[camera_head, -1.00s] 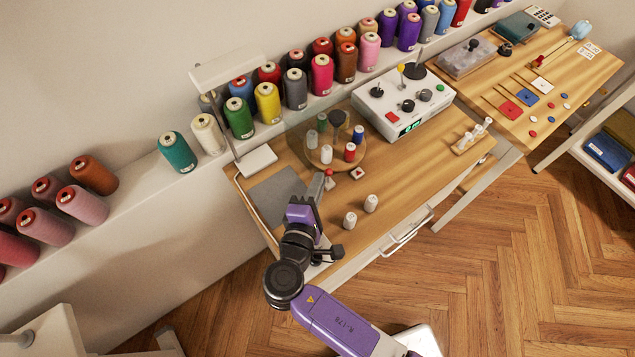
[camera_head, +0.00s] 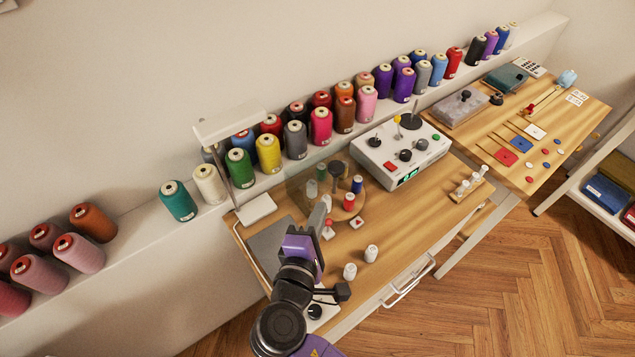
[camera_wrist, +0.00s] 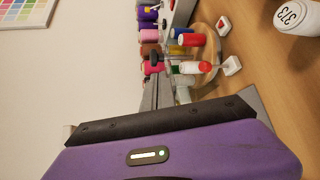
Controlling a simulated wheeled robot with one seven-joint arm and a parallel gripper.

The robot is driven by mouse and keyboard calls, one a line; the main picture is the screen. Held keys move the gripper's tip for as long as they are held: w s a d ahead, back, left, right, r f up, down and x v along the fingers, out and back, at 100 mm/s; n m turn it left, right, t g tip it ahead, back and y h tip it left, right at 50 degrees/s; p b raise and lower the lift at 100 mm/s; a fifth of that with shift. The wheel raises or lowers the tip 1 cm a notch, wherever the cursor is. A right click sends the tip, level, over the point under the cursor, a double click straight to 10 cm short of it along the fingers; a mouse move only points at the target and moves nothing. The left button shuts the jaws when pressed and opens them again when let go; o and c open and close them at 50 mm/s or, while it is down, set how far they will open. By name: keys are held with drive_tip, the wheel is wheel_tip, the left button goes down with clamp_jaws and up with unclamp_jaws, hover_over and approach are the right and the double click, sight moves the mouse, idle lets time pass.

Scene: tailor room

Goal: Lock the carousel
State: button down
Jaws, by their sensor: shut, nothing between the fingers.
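The carousel (camera_head: 363,199) is a round wooden turntable with small coloured thread spools and a dark central knob. A clear panel stands at its left. It also shows in the wrist view (camera_wrist: 211,45), sideways.
A white tile with a red triangle (camera_head: 357,222) lies right of the knob. Two white spools (camera_head: 371,254) stand in front. A control box (camera_head: 402,150) is behind right. A lamp (camera_head: 256,208) stands left. Large thread cones line the back ledge.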

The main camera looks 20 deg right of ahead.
wheel_tip(320, 180, up, 11)
drive_tip(key=shift+a, duration=0.2)
drive_tip(key=shift+r, duration=0.1)
drive_tip(key=s+d+f+m+g+y+b, duration=0.1)
drive_tip(key=d+f+m+g+y+b, duration=0.15)
drive_tip(key=d+f, duration=0.5)
drive_tip(key=s+d+f+m+g+y+b, duration=0.2)
drive_tip(key=d+f+m+b, duration=0.15)
drive_tip(key=d+f, duration=0.35)
drive_tip(key=s+a+r+m+t+y+b, duration=0.1)
drive_tip(key=s+a+r+m+y+b, duration=0.1)
drive_tip(key=a+y, duration=0.6)
drive_tip(key=shift+s+a+r+t, duration=0.15)
drive_tip(key=shift+s+r+t, duration=0.15)
drive_tip(key=shift+r, duration=0.4)
drive_tip(key=shift+w, duration=0.1)
